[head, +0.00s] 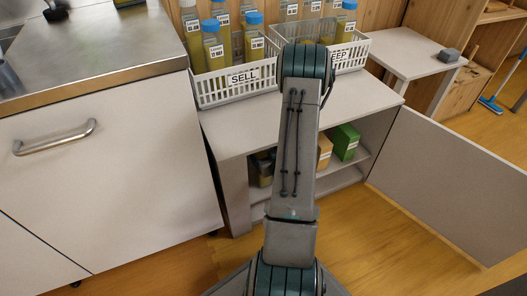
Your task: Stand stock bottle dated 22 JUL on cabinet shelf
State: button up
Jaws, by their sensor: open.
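Several labelled bottles of yellow-green liquid with blue caps stand in and behind two white baskets on the cabinet top. In the left basket (225,88), marked SELL, one bottle (213,52) stands at the front left and another (252,45) to its right. The right basket (352,54), its sign partly hidden and ending in EEP, has a blue-capped bottle (346,20) at its back. The date labels are too small to read surely, so I cannot tell which is 22 JUL. The open cabinet's shelf (347,168) is partly hidden by my arm. My gripper is hidden.
An orange box (323,152) and a green box (344,142) stand inside the cabinet, with dark jars (263,170) at the left. The cabinet door (450,185) stands open to the right. A counter (95,50) is at left, and a small grey block (449,55) lies on a side table.

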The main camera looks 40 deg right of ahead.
jog(key=p+v, duration=0.2)
jog(key=v, duration=0.7)
jog(key=shift+s, duration=0.2)
dwell(0.3)
